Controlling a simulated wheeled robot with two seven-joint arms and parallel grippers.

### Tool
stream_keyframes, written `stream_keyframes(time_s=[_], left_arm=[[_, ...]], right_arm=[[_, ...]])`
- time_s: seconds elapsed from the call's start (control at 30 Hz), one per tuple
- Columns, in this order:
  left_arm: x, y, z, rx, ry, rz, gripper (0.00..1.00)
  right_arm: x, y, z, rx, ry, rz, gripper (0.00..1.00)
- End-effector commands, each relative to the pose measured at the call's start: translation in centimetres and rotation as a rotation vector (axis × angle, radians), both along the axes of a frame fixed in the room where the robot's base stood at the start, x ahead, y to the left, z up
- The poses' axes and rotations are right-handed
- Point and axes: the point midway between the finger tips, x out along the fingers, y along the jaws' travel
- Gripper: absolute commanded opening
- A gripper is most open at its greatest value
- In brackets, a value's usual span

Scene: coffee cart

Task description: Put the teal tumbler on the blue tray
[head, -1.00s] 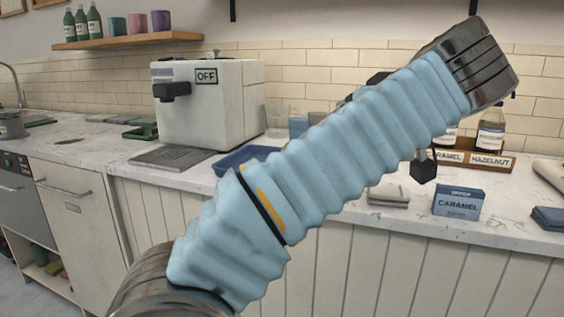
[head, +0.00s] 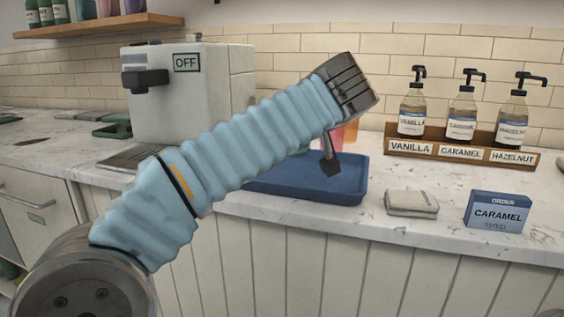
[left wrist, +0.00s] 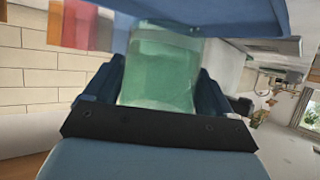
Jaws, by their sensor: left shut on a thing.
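The blue tray (head: 300,190) lies on the counter in the middle of the head view, partly behind my left arm. Its blue surface fills the top of the left wrist view (left wrist: 215,14). The teal tumbler (left wrist: 160,75) is translucent green and sits between the fingers of my left gripper (left wrist: 155,88), which is shut on it. The tumbler's end is close to the tray; I cannot tell whether they touch. My right gripper is not in view.
A reddish-orange cup (head: 351,134) shows behind my wrist at the tray's back. A folded cloth (head: 411,203) and a caramel order box (head: 498,212) are right of the tray. A syrup rack (head: 460,150) stands behind; a white machine (head: 230,85) stands left.

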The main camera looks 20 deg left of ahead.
Motion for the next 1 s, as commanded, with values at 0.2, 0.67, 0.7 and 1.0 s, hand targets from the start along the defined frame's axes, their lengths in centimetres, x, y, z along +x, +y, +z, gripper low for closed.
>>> stream_keyframes(time_s=[0.2, 0.67, 0.7, 1.0], left_arm=[[1.1, 1.7, -2.4, 0.001, -0.002, -0.001, 0.45], [1.6, 2.6, -6.6, 0.0, -0.001, -0.001, 0.45], [1.6, 2.5, -6.6, -0.001, -0.002, 0.0, 0.45], [1.6, 2.5, -6.6, 0.001, -0.001, 0.0, 1.0]], right_arm=[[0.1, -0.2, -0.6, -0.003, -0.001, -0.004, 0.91], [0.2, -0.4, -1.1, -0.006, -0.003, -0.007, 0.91], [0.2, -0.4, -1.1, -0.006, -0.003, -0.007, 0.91], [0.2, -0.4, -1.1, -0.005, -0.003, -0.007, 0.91]])
